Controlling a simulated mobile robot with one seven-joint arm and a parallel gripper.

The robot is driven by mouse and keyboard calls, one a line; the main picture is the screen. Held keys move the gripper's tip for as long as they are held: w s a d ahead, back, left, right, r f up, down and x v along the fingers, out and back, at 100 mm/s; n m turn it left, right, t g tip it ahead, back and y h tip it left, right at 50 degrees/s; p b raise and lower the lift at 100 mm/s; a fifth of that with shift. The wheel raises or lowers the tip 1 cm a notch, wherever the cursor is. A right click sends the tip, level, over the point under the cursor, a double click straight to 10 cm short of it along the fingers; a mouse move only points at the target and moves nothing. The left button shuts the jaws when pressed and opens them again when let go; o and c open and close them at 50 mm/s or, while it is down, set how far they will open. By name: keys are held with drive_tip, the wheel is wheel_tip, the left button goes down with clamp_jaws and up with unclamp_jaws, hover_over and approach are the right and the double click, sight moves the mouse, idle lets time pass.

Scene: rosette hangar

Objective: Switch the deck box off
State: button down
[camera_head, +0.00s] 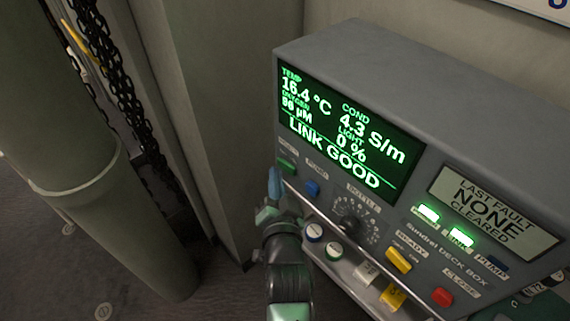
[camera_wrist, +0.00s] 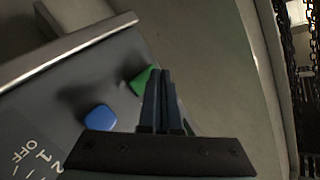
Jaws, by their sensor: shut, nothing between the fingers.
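The deck box (camera_head: 450,120) is a grey unit at the right of the head view. Its dark screen (camera_head: 352,125) is lit with green readings and "LINK GOOD". Two green lamps (camera_head: 461,237) glow beside the "SUNDREL DECK BOX" lettering. A green button (camera_head: 286,165), a blue button (camera_head: 312,188) and a black dial (camera_head: 350,226) sit below the screen. My gripper (camera_head: 274,186) is shut and empty, just left of the green and blue buttons. In the wrist view its fingers (camera_wrist: 164,75) partly cover the green button (camera_wrist: 141,82); I cannot tell whether they touch it. The blue button (camera_wrist: 100,120) is clear of them.
A yellow rocker (camera_head: 398,260) and a red button (camera_head: 442,297) sit lower right on the panel. Capped connectors (camera_head: 314,232) and yellow tags line the ledge below. A thick column (camera_head: 75,150) and hanging chains (camera_head: 110,75) stand at left.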

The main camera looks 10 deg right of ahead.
drive_tip(key=shift+w+d, duration=0.1)
idle(0.7)
drive_tip(key=shift+w+d+b, duration=0.2)
drive_tip(key=shift+d+b, duration=0.05)
drive_tip(key=shift+b, duration=0.2)
drive_tip(key=shift+w+d, duration=0.1)
idle(0.6)
drive_tip(key=shift+r, duration=0.15)
drive_tip(key=shift+s+a+p, duration=0.3)
drive_tip(key=shift+s+p, duration=0.1)
drive_tip(key=shift+p, duration=0.15)
